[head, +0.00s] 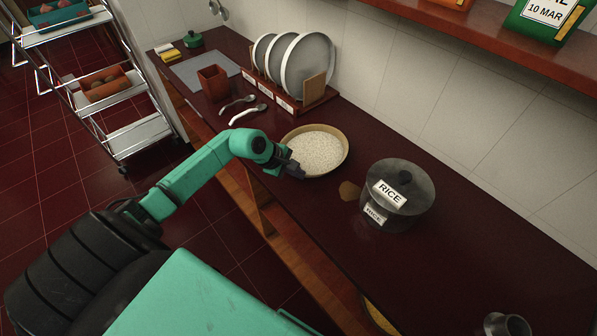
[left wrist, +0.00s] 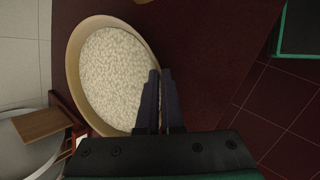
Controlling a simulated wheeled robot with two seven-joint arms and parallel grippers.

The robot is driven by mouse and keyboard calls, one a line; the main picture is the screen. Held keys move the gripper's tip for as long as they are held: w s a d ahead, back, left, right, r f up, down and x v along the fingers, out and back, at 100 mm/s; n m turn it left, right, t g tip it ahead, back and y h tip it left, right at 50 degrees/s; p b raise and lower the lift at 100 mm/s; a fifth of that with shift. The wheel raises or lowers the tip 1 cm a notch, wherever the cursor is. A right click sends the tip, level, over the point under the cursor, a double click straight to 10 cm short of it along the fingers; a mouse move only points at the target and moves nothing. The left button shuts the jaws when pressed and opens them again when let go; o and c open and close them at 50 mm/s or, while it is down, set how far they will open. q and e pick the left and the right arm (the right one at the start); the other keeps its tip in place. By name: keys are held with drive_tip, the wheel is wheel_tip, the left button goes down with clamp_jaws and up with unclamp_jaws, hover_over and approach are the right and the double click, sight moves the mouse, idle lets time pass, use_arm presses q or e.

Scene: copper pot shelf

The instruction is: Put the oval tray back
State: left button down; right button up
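Three pale grey oval-looking trays (head: 308,62) stand on edge in a wooden rack (head: 318,101) with label cards, against the wall. A shallow tan bowl (head: 345,157) full of white grains sits on the dark counter in front of the rack; in the left wrist view the bowl (left wrist: 72,75) looks oval. My left gripper (head: 297,171) is at the bowl's near rim. In the left wrist view its fingers (left wrist: 160,85) are close together, with the rim seeming to pass between them. I cannot tell whether the bowl is lifted. My right gripper is not in view.
A glass pot labelled RICE (head: 412,207) stands right of the bowl, beside a small brown patch (head: 349,191). Two spoons (head: 245,115), a red-brown box (head: 213,83) and a grey mat (head: 203,66) lie left. A metal cup (head: 508,325) is at lower right.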

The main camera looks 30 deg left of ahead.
use_arm(q)
drive_tip(key=shift+f, duration=0.8)
drive_tip(key=c, duration=1.1)
unclamp_jaws()
drive_tip(key=shift+s+r, duration=0.1)
drive_tip(key=b+v, duration=0.2)
drive_tip(key=v, duration=0.9)
drive_tip(key=shift+s+r, duration=0.2)
drive_tip(key=shift+r, duration=0.2)
